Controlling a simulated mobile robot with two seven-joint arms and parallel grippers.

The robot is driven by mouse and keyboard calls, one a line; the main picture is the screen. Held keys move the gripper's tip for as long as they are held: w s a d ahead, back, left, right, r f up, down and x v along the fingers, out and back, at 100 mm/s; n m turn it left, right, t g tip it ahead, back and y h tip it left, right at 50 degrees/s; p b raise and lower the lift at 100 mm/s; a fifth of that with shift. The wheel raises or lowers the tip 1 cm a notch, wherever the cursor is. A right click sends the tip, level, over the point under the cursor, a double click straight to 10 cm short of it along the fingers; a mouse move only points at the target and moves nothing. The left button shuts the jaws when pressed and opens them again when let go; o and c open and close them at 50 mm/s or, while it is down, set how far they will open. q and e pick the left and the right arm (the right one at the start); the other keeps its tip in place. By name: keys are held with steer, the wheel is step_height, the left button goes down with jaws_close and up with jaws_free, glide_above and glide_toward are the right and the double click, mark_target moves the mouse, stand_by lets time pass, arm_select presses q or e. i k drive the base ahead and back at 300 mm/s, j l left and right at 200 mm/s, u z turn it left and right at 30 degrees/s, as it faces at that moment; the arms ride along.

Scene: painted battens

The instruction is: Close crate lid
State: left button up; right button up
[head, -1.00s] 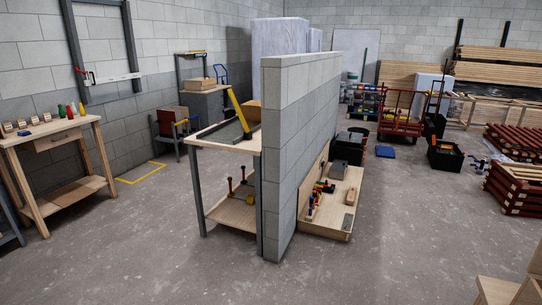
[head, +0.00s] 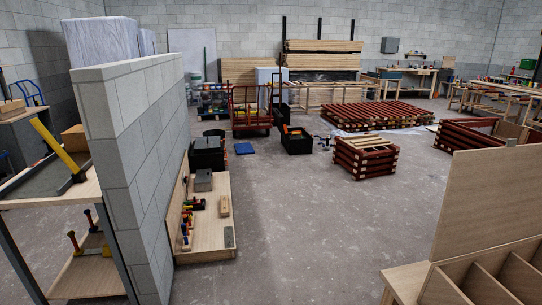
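Neither of my grippers is in view. I cannot tell for certain which crate the task means. A black crate (head: 297,145) stands on the floor in the middle distance and looks open at the top, with something orange at its rim. Another dark crate or bin (head: 208,155) stands beyond the shallow wooden tray, near the block wall. Whether either has a lid is too small to tell. At the lower right, close to me, is a wooden unit with slanted dividers (head: 480,285) and an upright wooden panel (head: 500,200) behind them.
Stacks of red-brown battens (head: 365,160) and a red cart (head: 250,110) stand farther back. The middle floor is clear.

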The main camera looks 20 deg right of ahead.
mark_target(493, 198)
steer(key=i+z, duration=0.25)
steer(key=z, duration=0.15)
steer(key=i+j+z, duration=0.1)
steer(key=i+z, duration=0.15)
steer(key=z, duration=0.15)
steer(key=i+j+z, duration=0.15)
steer(key=z, duration=0.25)
steer(key=i+j+z, duration=0.15)
steer(key=z, duration=0.25)
steer(key=i+j+z, duration=0.2)
steer(key=z, duration=0.15)
steer(key=i+j+z, duration=0.2)
steer(key=z, duration=0.2)
steer(key=i+j+z, duration=0.2)
steer(key=j+z, duration=0.25)
steer(key=i+j+z, duration=0.15)
steer(key=j+z, duration=0.15)
steer(key=z, duration=0.15)
steer(key=i+j+z, duration=0.1)
steer(key=j+z, duration=0.35)
steer(key=j, duration=0.2)
